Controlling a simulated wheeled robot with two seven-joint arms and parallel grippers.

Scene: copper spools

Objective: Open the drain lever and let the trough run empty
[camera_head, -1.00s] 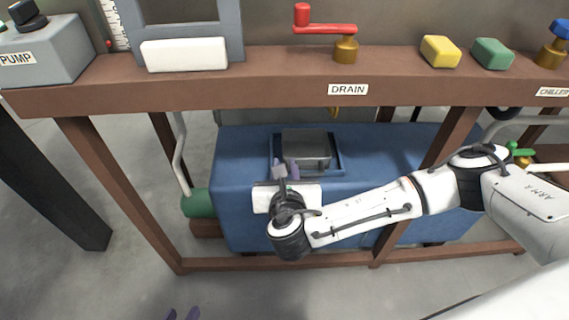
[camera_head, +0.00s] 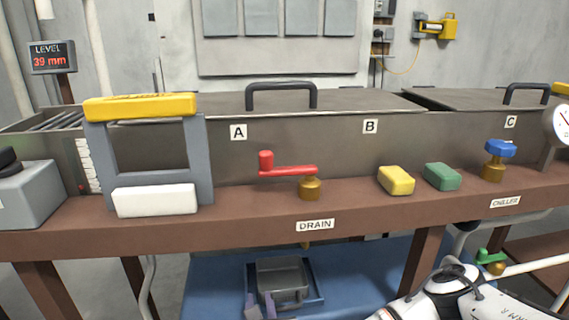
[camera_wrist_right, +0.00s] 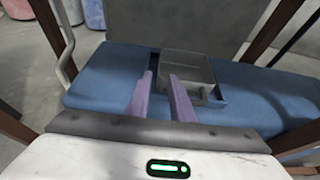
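The red drain lever (camera_head: 290,169) sits on a brass valve (camera_head: 309,189) above the DRAIN label (camera_head: 315,225). Its arm points left, along the ledge, with an upright knob at its end. The grey trough (camera_head: 340,150) runs behind it; its lids hide the inside. The level display (camera_head: 52,57) reads 39 mm. My right gripper (camera_head: 262,304) is low, below the ledge and apart from the lever. Its purple fingers stand apart and empty in the right wrist view (camera_wrist_right: 160,85), near a grey metal basket (camera_wrist_right: 190,72). My left gripper is out of view.
The basket sits in a recess of a blue tank (camera_head: 385,270) under the brown ledge (camera_head: 250,225). A white block (camera_head: 155,200), yellow block (camera_head: 396,180), green block (camera_head: 442,177) and blue-handled valve (camera_head: 494,160) stand along the ledge. Table legs flank my right arm.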

